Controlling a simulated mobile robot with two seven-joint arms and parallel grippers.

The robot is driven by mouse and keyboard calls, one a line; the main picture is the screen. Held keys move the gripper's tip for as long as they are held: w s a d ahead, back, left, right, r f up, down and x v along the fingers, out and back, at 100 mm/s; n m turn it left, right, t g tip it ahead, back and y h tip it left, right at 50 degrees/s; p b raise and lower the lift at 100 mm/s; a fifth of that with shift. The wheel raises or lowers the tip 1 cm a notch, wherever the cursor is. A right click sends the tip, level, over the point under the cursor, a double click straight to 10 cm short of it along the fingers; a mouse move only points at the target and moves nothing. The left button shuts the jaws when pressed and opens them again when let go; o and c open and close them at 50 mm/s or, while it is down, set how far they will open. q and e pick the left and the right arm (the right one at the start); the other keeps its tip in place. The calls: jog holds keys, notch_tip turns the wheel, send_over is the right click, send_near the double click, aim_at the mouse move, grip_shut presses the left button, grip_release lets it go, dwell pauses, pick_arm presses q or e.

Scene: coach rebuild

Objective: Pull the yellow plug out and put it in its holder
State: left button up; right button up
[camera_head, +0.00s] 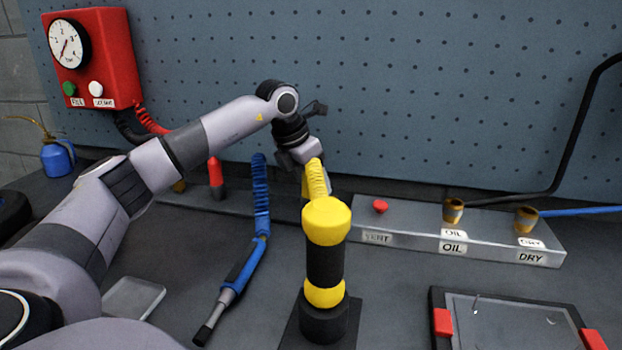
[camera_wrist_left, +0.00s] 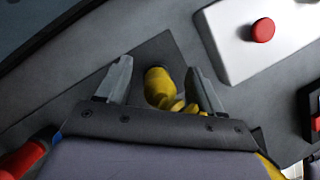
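A large yellow plug with a black middle (camera_head: 325,262) stands upright in a black round socket on a dark base at the front centre. A yellow coil (camera_head: 316,178) runs from behind its top back to my left gripper (camera_head: 308,182), which is over the far side of the bench. In the left wrist view, my left gripper (camera_wrist_left: 160,85) is open, with a rounded yellow piece (camera_wrist_left: 158,84) between its fingers and gaps on both sides. I cannot tell whether this piece is the plug's cord end or a holder part. My right gripper is not in view.
A dark rail (camera_head: 222,204) with a red peg (camera_head: 215,175) runs along the back. A blue coiled lead (camera_head: 261,190) lies left of the plug. A grey block (camera_head: 405,213) with a red button stands right; a dark tray (camera_head: 515,320) lies at front right.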

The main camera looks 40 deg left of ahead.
pick_arm(q)
jog(key=v, duration=0.7)
jog(key=shift+r, duration=0.1)
